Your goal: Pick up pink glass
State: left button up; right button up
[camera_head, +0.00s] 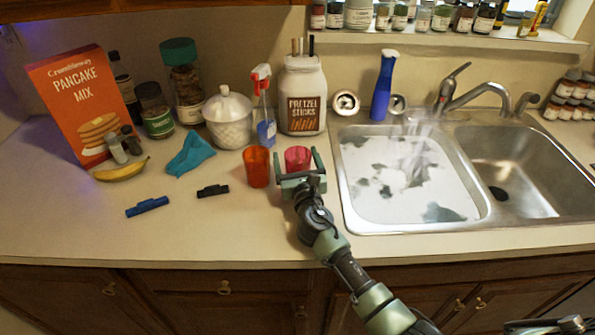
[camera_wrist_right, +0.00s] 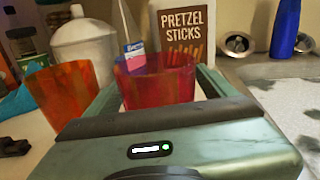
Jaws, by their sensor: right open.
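The pink glass (camera_head: 298,158) stands upright on the counter, left of the sink, in the head view. My right gripper (camera_head: 298,168) is open with its two fingers on either side of the glass. In the right wrist view the pink glass (camera_wrist_right: 157,83) sits between the fingers, its lower part hidden by the gripper body. I cannot tell whether either finger touches it. An orange glass (camera_head: 256,166) stands just left of the gripper; it also shows in the right wrist view (camera_wrist_right: 68,98). My left gripper is not clearly in view.
Behind the glass stand a spray bottle (camera_head: 264,110) and a pretzel jar (camera_head: 302,85). The sink (camera_head: 352,215) lies to the right, with water running. A black clip (camera_head: 213,191), a blue clip (camera_head: 147,206) and a teal cloth (camera_head: 190,155) lie left. The front counter is clear.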

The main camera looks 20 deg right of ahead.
jog(key=shift+r, duration=0.1)
jog(key=shift+c, duration=0.7)
jog(key=c, duration=1.7)
pick_arm(q)
jog(key=shift+w+d+r, duration=0.1)
jog(key=shift+w, duration=0.45)
